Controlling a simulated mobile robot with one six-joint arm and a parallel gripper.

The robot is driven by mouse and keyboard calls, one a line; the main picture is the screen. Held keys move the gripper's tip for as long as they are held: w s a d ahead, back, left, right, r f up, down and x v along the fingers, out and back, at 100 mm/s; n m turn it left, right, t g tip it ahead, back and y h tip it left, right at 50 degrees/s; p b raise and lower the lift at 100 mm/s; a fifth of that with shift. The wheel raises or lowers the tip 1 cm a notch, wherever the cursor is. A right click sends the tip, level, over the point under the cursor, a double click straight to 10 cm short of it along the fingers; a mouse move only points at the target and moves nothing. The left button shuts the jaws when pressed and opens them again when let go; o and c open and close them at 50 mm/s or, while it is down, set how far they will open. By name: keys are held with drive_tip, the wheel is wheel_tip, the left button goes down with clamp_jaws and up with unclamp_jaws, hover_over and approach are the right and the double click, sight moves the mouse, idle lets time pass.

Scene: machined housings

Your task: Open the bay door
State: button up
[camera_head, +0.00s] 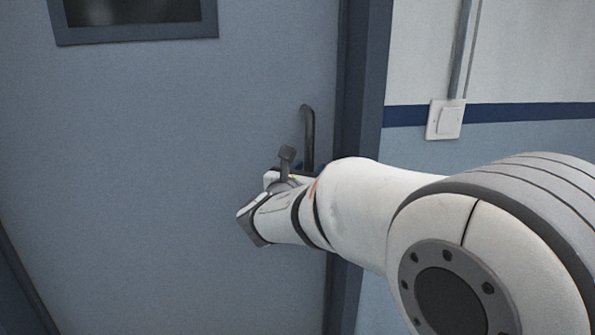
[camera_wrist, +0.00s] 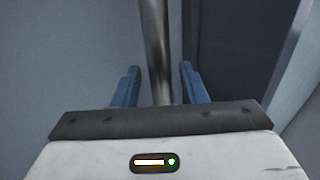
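The bay door (camera_head: 160,150) is grey-blue and looks shut against its dark frame (camera_head: 362,70). A dark vertical bar handle (camera_head: 308,135) stands near its right edge; its lower part is hidden behind my arm. In the wrist view the handle (camera_wrist: 155,45) runs down between the two blue fingers of my gripper (camera_wrist: 158,85). The fingers are apart, with a gap on each side of the bar, wider on the right finger's side at the tips. In the head view my gripper is mostly hidden by my wrist.
A window (camera_head: 135,15) is set in the door at the upper left. A white wall switch (camera_head: 445,119) with a conduit (camera_head: 463,50) above it is on the wall right of the frame. The door face to the left is clear.

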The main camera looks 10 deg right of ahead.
drive_tip(key=shift+w+d, duration=0.15)
drive_tip(key=shift+w, duration=0.1)
clamp_jaws()
idle(0.3)
